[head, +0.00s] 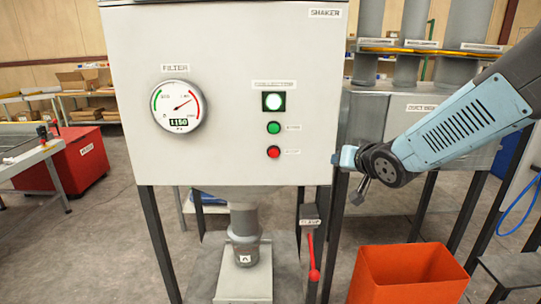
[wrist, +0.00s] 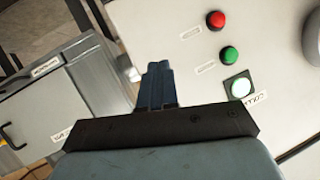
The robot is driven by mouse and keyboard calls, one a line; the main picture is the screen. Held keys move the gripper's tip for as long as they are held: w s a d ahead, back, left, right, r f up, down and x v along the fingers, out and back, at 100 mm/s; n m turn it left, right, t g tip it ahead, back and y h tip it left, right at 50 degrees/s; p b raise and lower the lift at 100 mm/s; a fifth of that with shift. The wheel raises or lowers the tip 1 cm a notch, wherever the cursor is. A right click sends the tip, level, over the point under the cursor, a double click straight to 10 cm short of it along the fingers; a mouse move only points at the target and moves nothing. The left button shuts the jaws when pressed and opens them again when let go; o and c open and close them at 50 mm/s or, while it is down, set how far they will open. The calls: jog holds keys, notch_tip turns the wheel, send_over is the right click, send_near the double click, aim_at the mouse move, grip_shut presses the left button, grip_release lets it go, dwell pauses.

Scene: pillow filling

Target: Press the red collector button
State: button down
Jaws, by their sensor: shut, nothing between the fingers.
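The red collector button (head: 273,152) is on the front of the pale shaker panel (head: 225,60), below the green button (head: 274,128) and the lit white lamp (head: 273,101). The red button also shows in the wrist view (wrist: 215,20), with the green button (wrist: 229,55) and the lit lamp (wrist: 240,88). My gripper (wrist: 157,70) is shut and empty. In the head view my gripper (head: 345,158) is at the panel's right edge, to the right of the red button and apart from it. Its distance from the panel face cannot be told.
A round filter gauge (head: 176,106) is on the panel's left. A clamp with a red lever (head: 313,262) hangs below the panel. An orange bin (head: 405,275) stands on the floor at the lower right. Dark frame legs (head: 158,245) support the shaker. The panel face around the buttons is clear.

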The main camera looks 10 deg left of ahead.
aim_at(274, 153)
jog(key=s+a+f+n+g+y, duration=0.1)
jog(key=a+f+y, duration=0.1)
jog(key=a, duration=0.5)
jog(key=s+a+f+g+y, duration=0.2)
jog(key=a+y, duration=0.3)
jog(key=a, duration=0.3)
jog(key=shift+s+a+f+n, duration=0.2)
jog(key=shift+a+n, duration=0.05)
jog(key=shift+n, duration=0.15)
jog(key=shift+w, duration=0.15)
jog(key=shift+w+a, duration=0.35)
jog(key=shift+w, duration=1.05)
jog(key=shift+w+a, duration=0.3)
jog(key=shift+w, duration=1.1)
jog(key=shift+w+a, duration=0.35)
jog(key=shift+w, duration=1.05)
jog(key=shift+w, duration=0.2)
jog(key=shift+w+a, duration=0.1)
jog(key=shift+w, duration=0.15)
